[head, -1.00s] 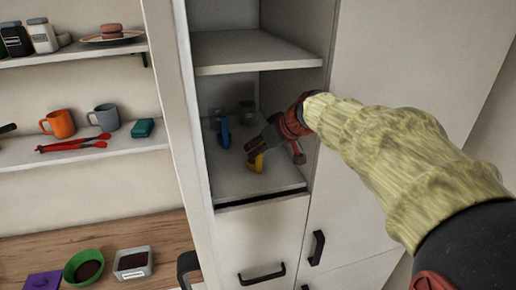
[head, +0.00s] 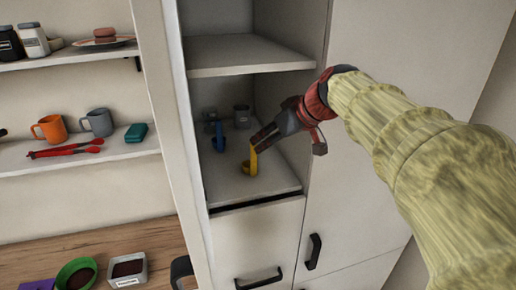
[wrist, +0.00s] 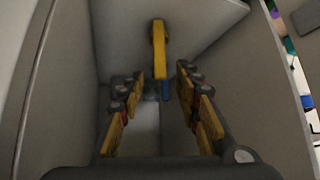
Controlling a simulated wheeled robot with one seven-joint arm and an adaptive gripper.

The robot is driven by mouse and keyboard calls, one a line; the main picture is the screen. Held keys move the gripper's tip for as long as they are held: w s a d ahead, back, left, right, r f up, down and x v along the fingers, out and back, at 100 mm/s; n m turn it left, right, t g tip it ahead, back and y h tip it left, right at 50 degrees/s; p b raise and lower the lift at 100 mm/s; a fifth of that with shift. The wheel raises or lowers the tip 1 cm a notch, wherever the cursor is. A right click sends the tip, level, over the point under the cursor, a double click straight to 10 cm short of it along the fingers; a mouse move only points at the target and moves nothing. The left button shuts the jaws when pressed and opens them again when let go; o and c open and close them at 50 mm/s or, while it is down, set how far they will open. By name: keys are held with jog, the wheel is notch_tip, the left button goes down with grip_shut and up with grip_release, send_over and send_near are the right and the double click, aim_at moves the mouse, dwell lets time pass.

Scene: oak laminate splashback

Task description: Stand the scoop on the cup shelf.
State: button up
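A yellow scoop (head: 252,161) stands upright on the lower shelf inside the open cabinet. In the wrist view its handle (wrist: 159,50) shows beyond the fingertips, roughly centred between them. My gripper (head: 258,142) reaches into the cabinet from the right, close to the handle's top; the head view does not show clearly whether they touch. In the wrist view my gripper (wrist: 160,90) is open and empty, its yellow-padded fingers apart. The cup shelf (head: 90,160) is on the wall at the left, holding an orange mug (head: 51,129) and a grey mug (head: 98,122).
A blue utensil (head: 219,135) and a grey container (head: 242,116) stand behind the scoop. Red tongs (head: 66,149) and a teal block (head: 136,132) lie on the cup shelf. A cabinet side panel (head: 165,100) separates the shelf from the cabinet interior.

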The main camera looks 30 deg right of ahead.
jog(key=s+a+f+g, duration=0.1)
jog(key=s+a+f, duration=0.3)
jog(key=s, duration=0.3)
jog(key=s+a+f+m+g+h, duration=0.1)
jog(key=s+a+f, duration=0.4)
jog(key=s+f, duration=0.2)
jog(key=s+a+f+m+g, duration=0.1)
jog(key=s+a+f, duration=0.3)
jog(key=s, duration=0.5)
notch_tip(320, 180, down, 2)
jog(key=shift+a+f+h, duration=0.25)
jog(key=shift+a+h, duration=0.1)
jog(key=shift+h, duration=0.05)
jog(key=shift+f, duration=0.1)
